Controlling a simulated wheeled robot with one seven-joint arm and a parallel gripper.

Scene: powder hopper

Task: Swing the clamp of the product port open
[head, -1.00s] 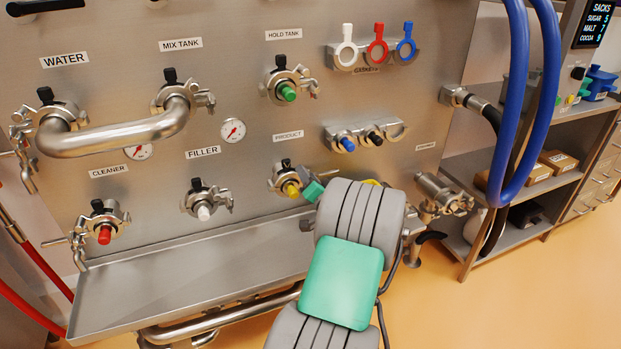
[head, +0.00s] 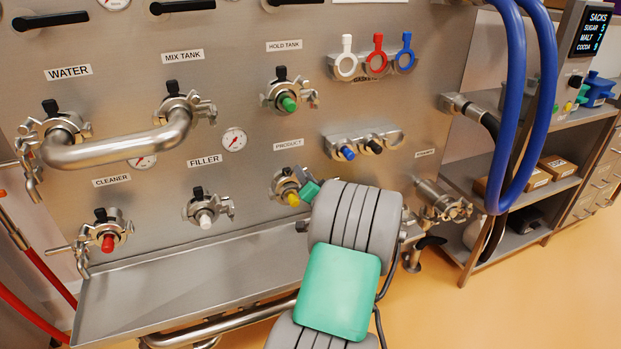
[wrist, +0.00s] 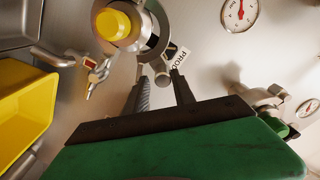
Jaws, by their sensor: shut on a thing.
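The product port, with a yellow plug (head: 292,199), is low on the steel panel in the head view. In the wrist view the yellow plug (wrist: 113,25) is at the top, with the steel clamp (wrist: 157,32) curving around its right side. A gap shows between part of the clamp ring and the plug. My gripper (wrist: 161,84) is shut on a small grey end piece of the clamp, just below the ring. In the head view, the green gripper body (head: 311,190) is right of the port, and my arm hides the fingertips' far side.
A loose bolt fitting (wrist: 97,75) hangs beside the clamp in the wrist view, and a yellow bin (wrist: 22,112) is at the left. The filler port (head: 205,215) is left of the product port. The steel drip tray (head: 150,300) runs below. Blue hoses (head: 545,90) hang at the right.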

